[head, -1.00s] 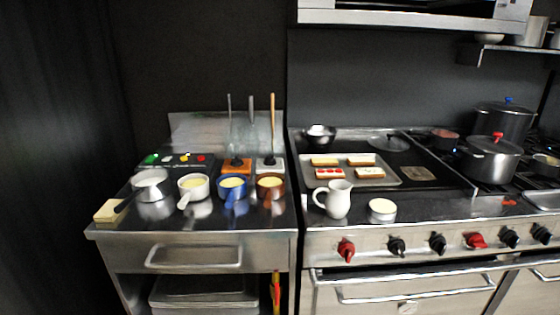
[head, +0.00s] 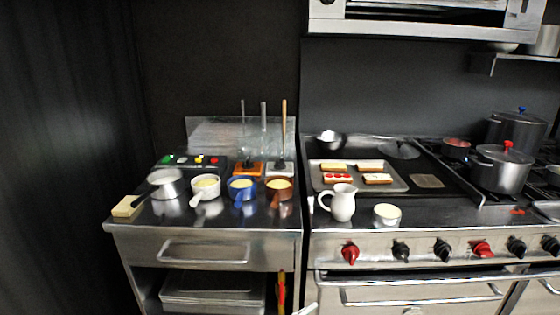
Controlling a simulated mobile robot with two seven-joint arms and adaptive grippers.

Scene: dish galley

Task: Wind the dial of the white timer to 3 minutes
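A row of small coloured pieces, green, pale, yellowish and red, sits on a dark unit at the back of the left steel counter. One pale piece (head: 198,160) in that row may be the white timer, but it is too small to make out a dial or its setting. Pans standing in front partly cover the dark unit. Neither my left nor my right gripper is in view.
A steel pan (head: 166,184), white pan (head: 206,187), blue pan (head: 241,189) and copper-brown pan (head: 279,190) line the left counter (head: 225,222). A butter-coloured block (head: 127,206) lies at its left corner. A white jug (head: 343,204) and pale-topped cup (head: 386,216) stand right, before a tray (head: 398,184).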

